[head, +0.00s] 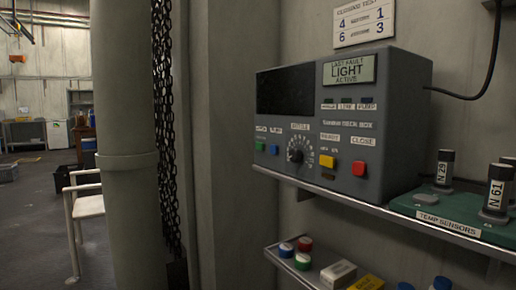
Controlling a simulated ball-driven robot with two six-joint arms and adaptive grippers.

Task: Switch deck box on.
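The deck box (400,124) is a grey box on a metal wall shelf, right of centre in the head view. Its large left screen (285,91) is dark. Neither of my grippers is in view.
The shelf edge (370,213) runs below the box. A green temp sensors tray (405,207) with labelled cylinders stands to its right. A lower shelf (285,265) holds capped containers. A thick column (131,215), a hanging chain (163,120) and a white chair (88,207) are left.

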